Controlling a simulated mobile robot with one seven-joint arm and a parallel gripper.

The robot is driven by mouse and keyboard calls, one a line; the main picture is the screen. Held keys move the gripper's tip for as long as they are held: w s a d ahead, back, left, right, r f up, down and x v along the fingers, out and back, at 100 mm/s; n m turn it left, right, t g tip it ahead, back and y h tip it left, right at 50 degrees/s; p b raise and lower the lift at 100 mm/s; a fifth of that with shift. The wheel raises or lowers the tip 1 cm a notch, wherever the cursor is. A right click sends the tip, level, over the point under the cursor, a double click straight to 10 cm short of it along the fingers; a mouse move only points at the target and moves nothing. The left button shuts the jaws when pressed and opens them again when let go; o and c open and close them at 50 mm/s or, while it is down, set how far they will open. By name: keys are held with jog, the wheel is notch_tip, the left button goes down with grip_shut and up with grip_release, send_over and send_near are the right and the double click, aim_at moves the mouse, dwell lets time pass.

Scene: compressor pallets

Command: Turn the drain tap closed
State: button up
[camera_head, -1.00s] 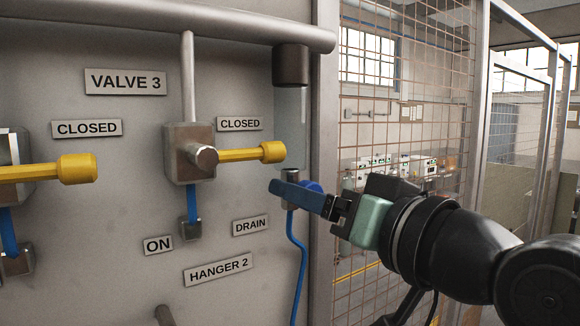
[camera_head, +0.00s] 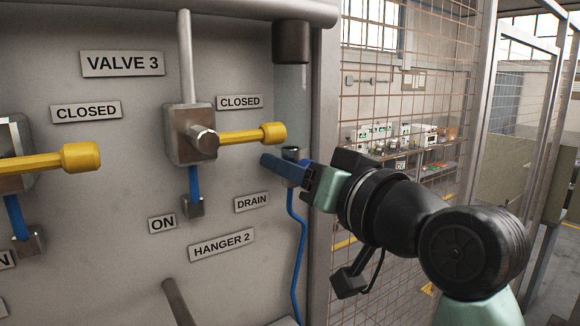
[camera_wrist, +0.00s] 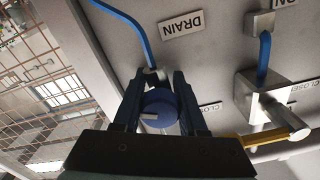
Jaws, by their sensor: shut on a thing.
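The drain tap's round blue knob (camera_wrist: 160,108) sits between my gripper's two dark blue fingers (camera_wrist: 159,88) in the wrist view, with a pale pointer mark on its face. The fingers are shut on the knob from both sides. In the head view my gripper (camera_head: 280,168) is at the tap's grey body (camera_head: 291,153), beside the panel's right edge, and hides the knob. A blue hose (camera_head: 298,250) runs down from the tap. The DRAIN label (camera_head: 252,202) is just left and below; it also shows upside down in the wrist view (camera_wrist: 181,23).
A dark cylinder (camera_head: 291,42) hangs above the tap. A wire mesh fence (camera_head: 385,100) stands right of the panel. A rod (camera_head: 178,302) sticks out below HANGER 2 (camera_head: 221,244).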

grip_shut()
jog(key=n+b, duration=0.4)
jog(key=b, duration=0.1)
jog(key=shift+n, duration=0.3)
jog(key=o, duration=1)
grip_release()
jog(key=shift+o, duration=0.2)
jog(key=shift+d, duration=0.1)
